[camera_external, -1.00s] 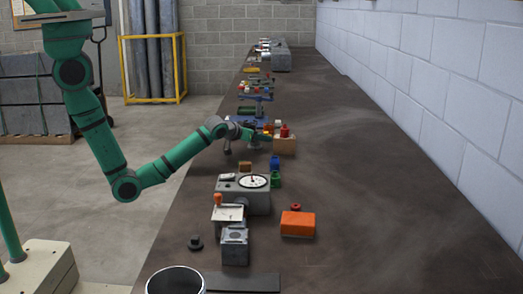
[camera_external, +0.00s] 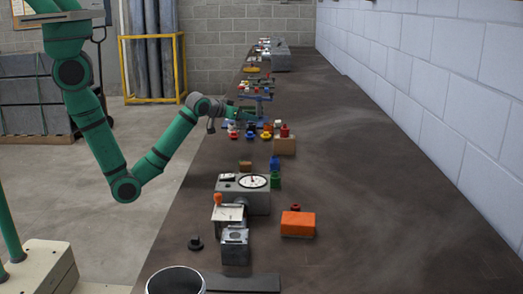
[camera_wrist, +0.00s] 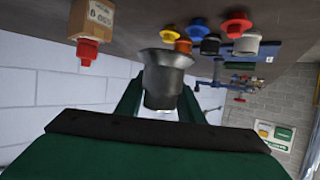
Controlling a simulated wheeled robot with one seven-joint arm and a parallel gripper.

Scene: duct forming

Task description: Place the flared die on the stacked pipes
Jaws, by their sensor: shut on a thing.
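My gripper (camera_wrist: 160,98) is shut on a grey metal piece with a wide flared rim, the flared die (camera_wrist: 166,66). The wrist view is upside down, and the die sits between the two green fingers with its flare pointing away from the palm. In the external view my gripper (camera_external: 243,113) is above the far middle of the bench, just above several coloured flanged pieces (camera_external: 249,134). The die is too small to make out there. I cannot tell which objects are the stacked pipes.
A cardboard box (camera_external: 285,147) with a red piece on top stands right of the coloured pieces. Nearer are a grey dial gauge (camera_external: 253,182), a blue-and-green item (camera_external: 275,170) and an orange block (camera_external: 298,223). The bench's right side is clear along the block wall.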

